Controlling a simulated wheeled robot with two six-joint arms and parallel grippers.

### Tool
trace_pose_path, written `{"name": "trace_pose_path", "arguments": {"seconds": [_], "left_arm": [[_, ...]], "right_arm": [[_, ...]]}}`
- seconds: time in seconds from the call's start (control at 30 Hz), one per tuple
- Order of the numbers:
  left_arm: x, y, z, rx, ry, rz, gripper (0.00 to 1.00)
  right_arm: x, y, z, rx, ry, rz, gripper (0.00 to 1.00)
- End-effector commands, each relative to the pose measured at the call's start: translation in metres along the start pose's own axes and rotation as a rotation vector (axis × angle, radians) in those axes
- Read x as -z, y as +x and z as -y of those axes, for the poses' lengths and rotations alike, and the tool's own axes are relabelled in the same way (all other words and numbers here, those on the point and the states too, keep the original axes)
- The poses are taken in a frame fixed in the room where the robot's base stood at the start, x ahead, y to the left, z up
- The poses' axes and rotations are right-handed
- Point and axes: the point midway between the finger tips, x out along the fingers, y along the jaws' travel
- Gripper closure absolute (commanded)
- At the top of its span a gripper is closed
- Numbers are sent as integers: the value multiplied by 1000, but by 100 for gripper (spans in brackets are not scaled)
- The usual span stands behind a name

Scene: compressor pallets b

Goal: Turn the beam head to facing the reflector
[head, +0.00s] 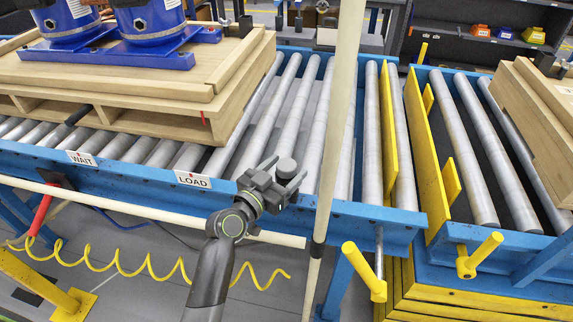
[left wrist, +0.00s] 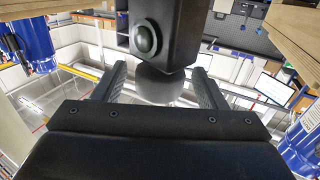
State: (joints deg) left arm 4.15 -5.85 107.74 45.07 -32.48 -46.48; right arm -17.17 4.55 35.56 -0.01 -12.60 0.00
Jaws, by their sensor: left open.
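In the left wrist view a black box-shaped head with a round, dark green lens (left wrist: 146,38) is at top centre, its lens side showing. A grey rounded part (left wrist: 158,86) is below it, between my gripper's fingers. In the head view a grey rounded part (head: 286,168) also shows at the jaws of my left gripper (head: 281,177), above the front rail of the roller conveyor. My left gripper is open, with a finger on each side of the grey part; contact cannot be told. I cannot make out the reflector. My right gripper is not in view.
A pale upright post (head: 338,110) stands just right of my left gripper. A wooden pallet (head: 120,120) with blue machines lies on the rollers at left. Another wooden pallet (head: 540,100) is at right. Yellow handles (head: 478,255) and a coiled yellow hose (head: 150,268) are at the front.

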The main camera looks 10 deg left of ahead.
Motion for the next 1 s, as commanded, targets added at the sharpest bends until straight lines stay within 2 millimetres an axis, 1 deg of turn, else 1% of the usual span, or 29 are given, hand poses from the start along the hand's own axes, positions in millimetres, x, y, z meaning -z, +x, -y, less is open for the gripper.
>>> {"name": "trace_pose_path", "arguments": {"seconds": [0.03,0.13,0.43,0.47,0.77,0.8,0.87,1.0], "left_arm": [[1,4,0,0,0,-1,34],[0,8,0,0,0,-1,34],[0,10,0,1,0,-1,34],[0,10,0,1,0,-1,37],[0,10,0,0,0,0,76],[0,10,0,0,0,0,78],[0,10,0,-2,1,0,78],[-4,10,1,-34,1,-3,78]], "right_arm": [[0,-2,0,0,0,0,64],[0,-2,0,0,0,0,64],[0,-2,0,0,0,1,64],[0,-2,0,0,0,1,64],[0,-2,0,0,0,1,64],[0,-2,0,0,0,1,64],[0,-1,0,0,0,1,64],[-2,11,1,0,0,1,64]]}}
